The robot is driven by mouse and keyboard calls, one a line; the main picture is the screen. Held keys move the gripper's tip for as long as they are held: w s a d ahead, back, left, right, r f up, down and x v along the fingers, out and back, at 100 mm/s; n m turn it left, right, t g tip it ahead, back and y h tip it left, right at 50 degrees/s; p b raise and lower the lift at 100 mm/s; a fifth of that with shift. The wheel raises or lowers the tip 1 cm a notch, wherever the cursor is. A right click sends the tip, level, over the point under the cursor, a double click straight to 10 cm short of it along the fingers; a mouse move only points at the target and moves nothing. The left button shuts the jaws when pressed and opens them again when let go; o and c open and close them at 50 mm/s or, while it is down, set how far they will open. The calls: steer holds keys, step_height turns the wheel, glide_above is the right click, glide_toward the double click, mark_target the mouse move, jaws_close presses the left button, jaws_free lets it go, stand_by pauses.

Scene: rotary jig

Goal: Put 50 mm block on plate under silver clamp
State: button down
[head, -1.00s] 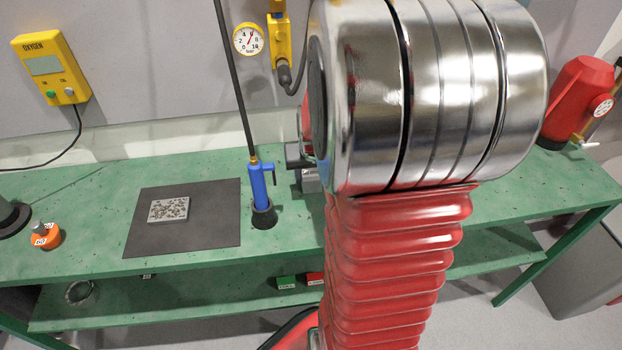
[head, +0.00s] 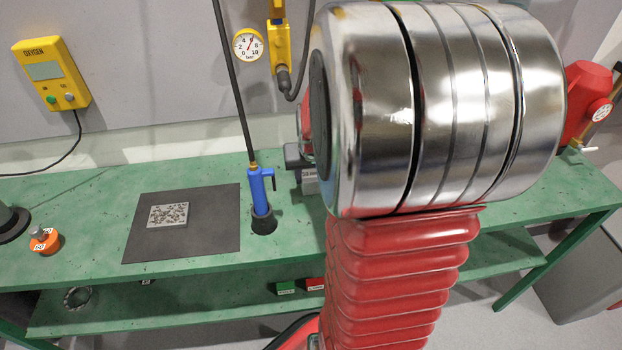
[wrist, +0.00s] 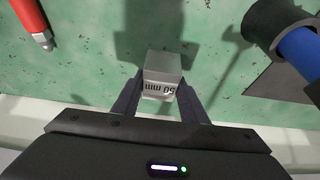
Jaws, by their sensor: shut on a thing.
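The silver-grey block (wrist: 165,72), marked "50 mm", sits between the two dark fingers of my gripper (wrist: 160,92) in the wrist view. My gripper is shut on it, over the green bench. In the head view the block (head: 310,186) shows just left of my arm, below the dark gripper (head: 296,156), partly hidden by my arm. My large arm link covers the bench's middle right.
A blue tool in a black holder (head: 263,220) stands close left of the block. A speckled grey slab (head: 168,215) lies on a dark mat (head: 215,238). An orange knobbed item (head: 44,240) is at left. A red container (head: 585,105) stands at far right.

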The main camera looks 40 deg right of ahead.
mark_target(310, 173)
step_height(310, 173, up, 8)
steer(key=shift+r, duration=0.25)
stand_by(0.5)
steer(key=w+a+f+n+y, duration=0.1)
steer(key=w+a+n, duration=0.1)
steer(key=w+a, duration=0.4)
steer(key=w+a+f+n, duration=0.2)
steer(key=w+a, duration=0.4)
steer(key=a, duration=0.6)
steer(key=w+a+f+n+y, duration=0.1)
steer(key=w+a+n, duration=0.1)
steer(key=w+a, duration=0.4)
steer(key=shift+a+f+n+t+y, duration=0.15)
steer(key=shift+a+f+n+t, duration=0.05)
steer(key=shift+a, duration=0.75)
steer(key=shift+a+f+n+t+y, duration=0.15)
steer(key=shift+a+f+n+t, duration=0.05)
steer(key=shift+a, duration=0.7)
steer(key=shift+s, duration=0.2)
